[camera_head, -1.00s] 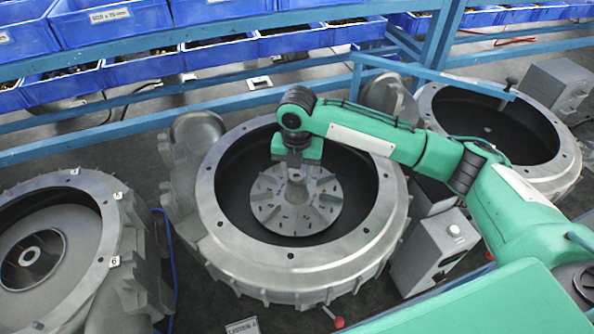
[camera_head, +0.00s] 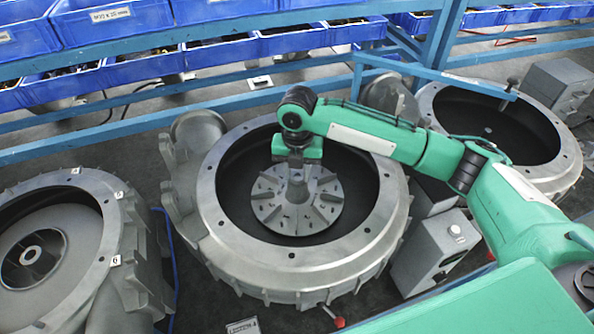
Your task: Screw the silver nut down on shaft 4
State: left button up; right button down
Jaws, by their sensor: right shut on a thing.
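My right gripper (camera_head: 297,170) points down into the middle round grey housing (camera_head: 345,265). A label plate at the housing's front (camera_head: 242,327) is too small to read surely. My left gripper is not in view.
Another housing with an impeller (camera_head: 35,255) stands at the left. An open, dark housing (camera_head: 545,175) stands at the right. A grey control box (camera_head: 435,250) is beside the middle housing. Blue bins (camera_head: 130,70) and a blue frame (camera_head: 230,103) run along the back.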

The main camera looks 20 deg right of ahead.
jog(key=m, duration=0.7)
jog(key=shift+d, duration=0.1)
jog(key=m, duration=0.6)
jog(key=shift+m, duration=0.4)
jog(key=m, duration=0.4)
jog(key=shift+f+m, duration=0.1)
jog(key=shift+m, duration=0.2)
jog(key=m, duration=0.5)
jog(key=c, duration=1.3)
grip_release()
jog(key=shift+c, duration=0.2)
jog(key=shift+d, duration=0.1)
